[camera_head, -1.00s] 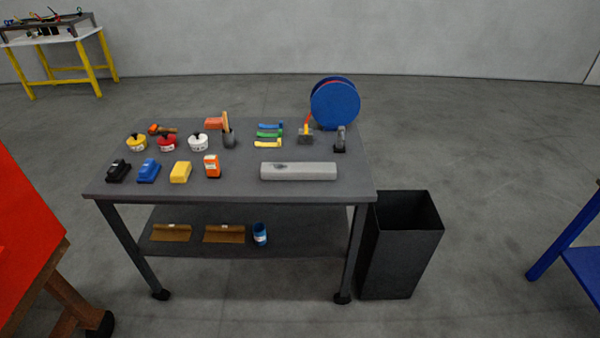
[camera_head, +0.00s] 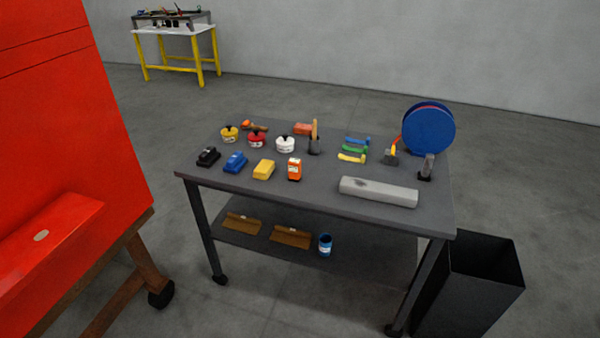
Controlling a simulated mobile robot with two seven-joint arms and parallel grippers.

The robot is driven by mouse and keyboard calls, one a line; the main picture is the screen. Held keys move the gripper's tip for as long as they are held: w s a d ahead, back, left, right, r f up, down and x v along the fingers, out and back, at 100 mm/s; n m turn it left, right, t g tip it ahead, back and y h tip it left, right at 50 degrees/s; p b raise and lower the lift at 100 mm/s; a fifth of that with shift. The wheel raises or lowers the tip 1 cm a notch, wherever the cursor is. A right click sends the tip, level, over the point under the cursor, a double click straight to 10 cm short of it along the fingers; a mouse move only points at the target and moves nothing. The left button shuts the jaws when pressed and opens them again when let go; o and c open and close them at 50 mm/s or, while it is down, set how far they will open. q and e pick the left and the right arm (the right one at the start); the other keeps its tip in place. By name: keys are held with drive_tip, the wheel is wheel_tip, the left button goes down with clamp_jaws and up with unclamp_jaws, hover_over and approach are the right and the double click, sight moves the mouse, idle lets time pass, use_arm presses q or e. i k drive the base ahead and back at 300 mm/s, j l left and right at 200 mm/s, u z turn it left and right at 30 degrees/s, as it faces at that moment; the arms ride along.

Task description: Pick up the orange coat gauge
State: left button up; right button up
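The orange coat gauge (camera_head: 294,169) is a small orange block with a pale face. It stands on the dark grey table (camera_head: 325,199) near its front edge, between a yellow block (camera_head: 264,169) and a long grey bar (camera_head: 379,191). Nothing covers it. Neither of my grippers shows in the head view.
Black (camera_head: 208,156) and blue blocks (camera_head: 235,162) lie left of the gauge, with several pots and tools behind. A blue reel (camera_head: 429,129) stands at the back right. A black bin (camera_head: 478,275) stands right of the table. A red panel on a wooden stand (camera_head: 65,130) rises at the left.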

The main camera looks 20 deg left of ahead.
sight(294, 164)
drive_tip(key=i+j+u, duration=0.55)
drive_tip(key=i+j, duration=0.15)
